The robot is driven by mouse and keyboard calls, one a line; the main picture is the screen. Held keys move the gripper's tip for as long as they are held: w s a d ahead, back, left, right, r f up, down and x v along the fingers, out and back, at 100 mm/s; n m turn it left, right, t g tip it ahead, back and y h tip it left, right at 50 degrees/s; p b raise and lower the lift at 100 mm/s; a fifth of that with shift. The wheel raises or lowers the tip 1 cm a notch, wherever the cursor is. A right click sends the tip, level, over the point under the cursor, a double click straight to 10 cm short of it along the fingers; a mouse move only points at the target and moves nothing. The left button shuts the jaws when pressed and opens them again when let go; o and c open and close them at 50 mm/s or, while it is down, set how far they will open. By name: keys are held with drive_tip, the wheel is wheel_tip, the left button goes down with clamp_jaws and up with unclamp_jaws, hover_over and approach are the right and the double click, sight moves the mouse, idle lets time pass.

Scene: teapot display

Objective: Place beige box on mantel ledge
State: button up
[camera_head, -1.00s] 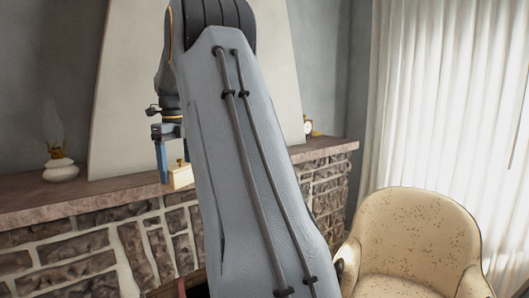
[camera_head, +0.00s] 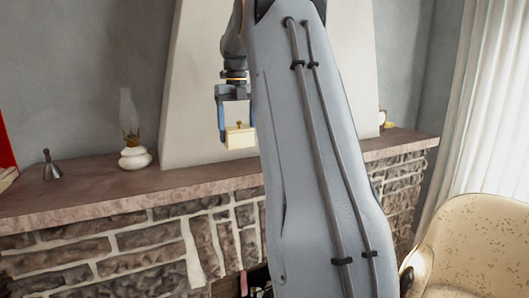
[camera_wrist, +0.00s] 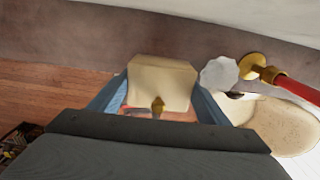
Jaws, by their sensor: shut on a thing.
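The beige box (camera_head: 240,137) has a small gold knob and is held between the blue fingers of my gripper (camera_head: 235,122). It hangs in front of the pale chimney face, above the mantel ledge (camera_head: 190,179) as seen in the head view. In the wrist view the box (camera_wrist: 162,82) sits between both fingers, knob toward the camera, with the brown ledge (camera_wrist: 70,42) beyond it. My arm covers part of the ledge in the head view.
A white oil lamp (camera_head: 135,157) with a glass chimney and a grey bell (camera_head: 52,167) stand on the ledge to the left. A cream armchair (camera_head: 475,245) stands at lower right. The ledge between lamp and arm is clear.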

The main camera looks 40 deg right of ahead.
sight(241, 142)
drive_tip(key=f, duration=0.1)
drive_tip(key=f+p, duration=0.1)
drive_tip(key=f, duration=0.2)
drive_tip(key=shift+s+d, duration=0.2)
drive_tip(key=shift+d, duration=0.15)
drive_tip(key=shift+f+p, duration=0.95)
drive_tip(key=shift+f, duration=1.3)
drive_tip(key=shift+f, duration=0.1)
drive_tip(key=o, duration=1.1)
wheel_tip(241, 142, up, 12)
drive_tip(key=b, duration=0.4)
drive_tip(key=shift+a, duration=0.1)
